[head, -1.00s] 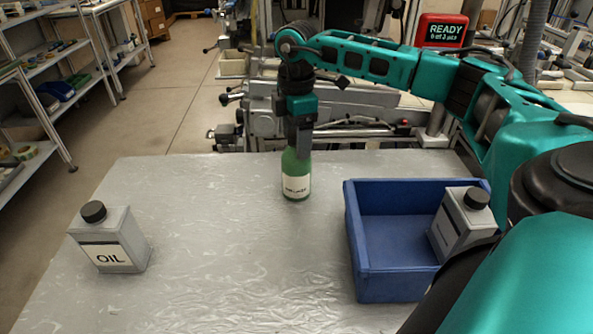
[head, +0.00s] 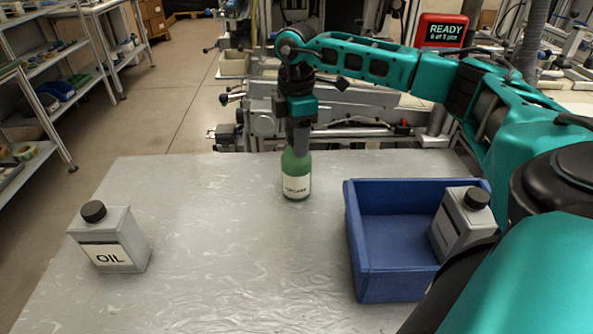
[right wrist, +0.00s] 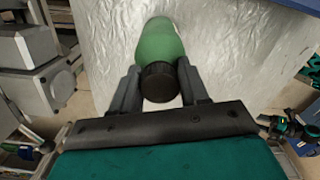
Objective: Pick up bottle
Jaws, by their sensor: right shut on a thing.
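A green bottle (head: 296,179) with a white label stands upright near the far edge of the grey table (head: 220,230). My right gripper (head: 298,148) points down at its top and is shut on it. In the right wrist view the fingers (right wrist: 158,92) sit on both sides of the bottle's dark cap and neck, with the green bottle (right wrist: 160,42) beyond. A grey can labelled OIL (head: 108,240) with a black cap stands at the left of the table. My left gripper is not in view.
A blue bin (head: 358,262) stands on the table's right side, with a second grey can (head: 462,222) leaning inside. The table between the OIL can and the bin is clear. Grey machinery (head: 265,110) lies behind the table.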

